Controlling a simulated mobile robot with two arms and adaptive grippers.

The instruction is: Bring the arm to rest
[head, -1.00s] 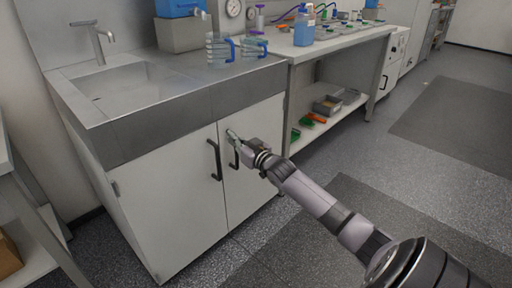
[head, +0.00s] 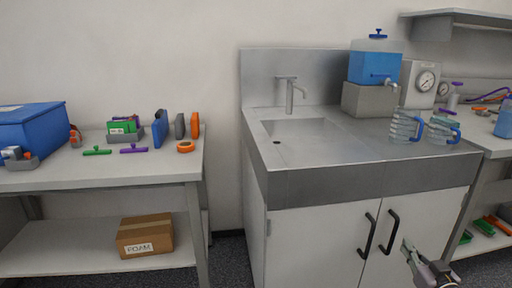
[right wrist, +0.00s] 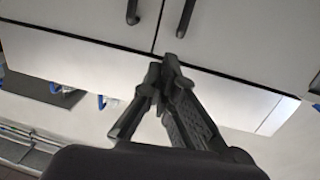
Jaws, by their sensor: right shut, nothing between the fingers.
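My right gripper (head: 408,247) is at the lower right of the head view, in front of the sink cabinet's right door (head: 425,219), just right of and below its black handle (head: 389,232). In the right wrist view its dark fingers (right wrist: 168,66) are together and empty. They point toward the cabinet front, and the two handles show at the top edge. Whether the fingertips touch the door is not clear. Most of my right arm is outside the head view. My left gripper is in neither view.
The sink counter (head: 350,170) carries two clear jugs (head: 405,127) and a blue water dispenser (head: 375,66). A bench (head: 160,172) at left holds a blue box (head: 30,128) and small tools. A cardboard box (head: 145,235) is on its lower shelf. A floor gap separates bench and sink.

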